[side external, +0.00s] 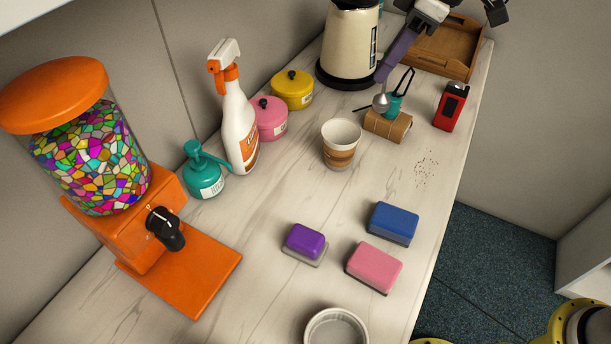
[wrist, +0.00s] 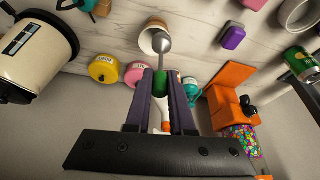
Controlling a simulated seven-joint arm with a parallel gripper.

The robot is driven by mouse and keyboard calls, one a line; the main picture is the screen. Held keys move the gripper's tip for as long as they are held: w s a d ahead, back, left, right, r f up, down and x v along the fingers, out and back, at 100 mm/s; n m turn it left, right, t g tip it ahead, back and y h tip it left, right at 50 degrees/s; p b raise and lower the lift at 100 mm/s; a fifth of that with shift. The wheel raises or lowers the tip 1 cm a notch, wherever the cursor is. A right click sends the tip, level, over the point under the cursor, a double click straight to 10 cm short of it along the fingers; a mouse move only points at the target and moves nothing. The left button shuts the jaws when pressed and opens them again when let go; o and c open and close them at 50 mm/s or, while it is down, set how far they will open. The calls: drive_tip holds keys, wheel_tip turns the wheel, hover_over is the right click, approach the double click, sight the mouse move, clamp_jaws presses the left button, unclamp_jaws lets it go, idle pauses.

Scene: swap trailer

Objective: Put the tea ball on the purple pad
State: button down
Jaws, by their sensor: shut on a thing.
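My gripper (side external: 385,72) is at the upper right of the side view, high over the back of the counter. Its purple fingers are shut on the tea ball (side external: 381,102), a silver ball that hangs below the fingertips. In the wrist view the tea ball (wrist: 163,43) sticks out past the fingers (wrist: 162,76), with a green part between them. The purple pad (side external: 305,241) lies on the counter in the front middle, well away from my gripper. It also shows in the wrist view (wrist: 233,37), at the upper right.
A blue pad (side external: 393,223) and a pink pad (side external: 374,267) lie right of the purple one. A cup (side external: 341,143) stands between the tea ball and the pads. A brown block (side external: 388,125), kettle (side external: 347,40) and red device (side external: 451,106) are near the gripper.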

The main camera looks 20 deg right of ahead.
drive_tip(key=s+a+n+g+y, duration=0.1)
drive_tip(key=s+a+n, duration=0.25)
drive_tip(key=s, duration=0.75)
drive_tip(key=s+a+n+g, duration=0.1)
drive_tip(key=s+a+n, duration=0.25)
drive_tip(key=s, duration=0.65)
drive_tip(key=shift+w+a+f, duration=1.35)
drive_tip(key=shift+a+f, duration=0.25)
drive_tip(key=shift+f, duration=0.4)
drive_tip(key=shift+w+a+f, duration=1.4)
drive_tip(key=shift+a+f, duration=0.25)
drive_tip(key=shift+f, duration=0.4)
drive_tip(key=shift+w+a+f, duration=1.35)
drive_tip(key=shift+a+f, duration=0.25)
drive_tip(key=shift+f, duration=0.4)
drive_tip(key=shift+f, duration=0.1)
drive_tip(key=c, duration=0.8)
unclamp_jaws()
